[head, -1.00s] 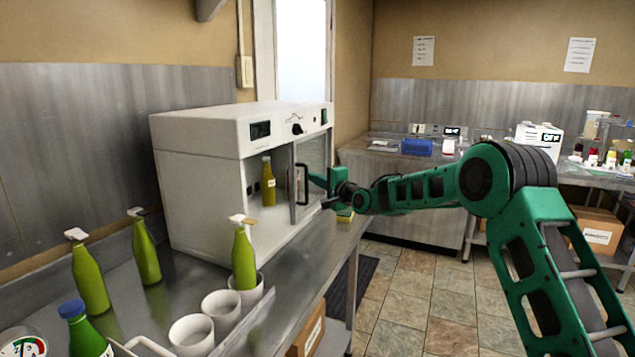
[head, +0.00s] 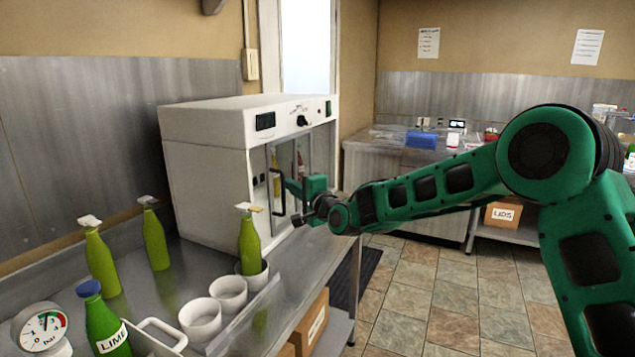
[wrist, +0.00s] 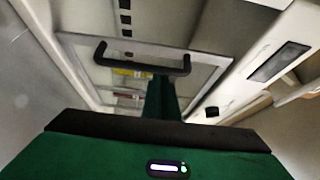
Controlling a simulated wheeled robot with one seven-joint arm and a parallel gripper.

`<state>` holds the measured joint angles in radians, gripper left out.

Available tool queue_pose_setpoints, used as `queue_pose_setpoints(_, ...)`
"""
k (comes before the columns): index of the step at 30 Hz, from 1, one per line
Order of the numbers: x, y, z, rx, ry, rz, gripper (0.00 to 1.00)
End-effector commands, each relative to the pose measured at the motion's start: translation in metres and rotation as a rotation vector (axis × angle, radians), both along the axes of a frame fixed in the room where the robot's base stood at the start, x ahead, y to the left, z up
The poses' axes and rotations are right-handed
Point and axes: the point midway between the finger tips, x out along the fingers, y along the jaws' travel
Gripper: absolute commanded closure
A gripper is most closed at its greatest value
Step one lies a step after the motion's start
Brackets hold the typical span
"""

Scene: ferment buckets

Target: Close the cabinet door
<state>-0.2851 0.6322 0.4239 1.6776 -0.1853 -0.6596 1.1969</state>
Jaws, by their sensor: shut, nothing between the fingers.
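The white cabinet (head: 205,165) stands on the steel counter. Its framed glass door (head: 290,152) is hinged on the right and has swung across most of the front opening. A strip at the left of the front is still uncovered by the door, so it looks ajar; the exact gap is hard to tell. The dark bar handle (head: 278,196) is on the door's left side and also spans the door in the wrist view (wrist: 140,64). My gripper (head: 287,183) is shut and empty, in front of the door beside the handle. Contact with the door cannot be told.
Green bottles (head: 102,262), white cups (head: 228,293) and a pressure gauge (head: 42,328) stand on the counter left of my arm. A yellowish bottle (head: 276,168) shows behind the door glass. Tiled floor (head: 415,290) lies clear below my arm.

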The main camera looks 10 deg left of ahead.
Motion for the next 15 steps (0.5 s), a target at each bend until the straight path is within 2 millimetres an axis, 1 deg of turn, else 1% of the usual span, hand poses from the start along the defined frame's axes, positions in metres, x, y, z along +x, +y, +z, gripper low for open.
queue_pose_setpoints(1,-0.019,0.009,0.001,0.004,0.004,0.013,1.00)
queue_pose_setpoints(3,-0.035,0.011,0.001,0.003,0.001,0.009,1.00)
queue_pose_setpoints(6,-0.052,0.010,0.001,0.003,0.001,0.002,1.00)
queue_pose_setpoints(9,-0.065,0.010,0.001,0.003,0.001,-0.005,1.00)
queue_pose_setpoints(15,-0.080,0.011,0.001,0.003,0.001,-0.011,1.00)
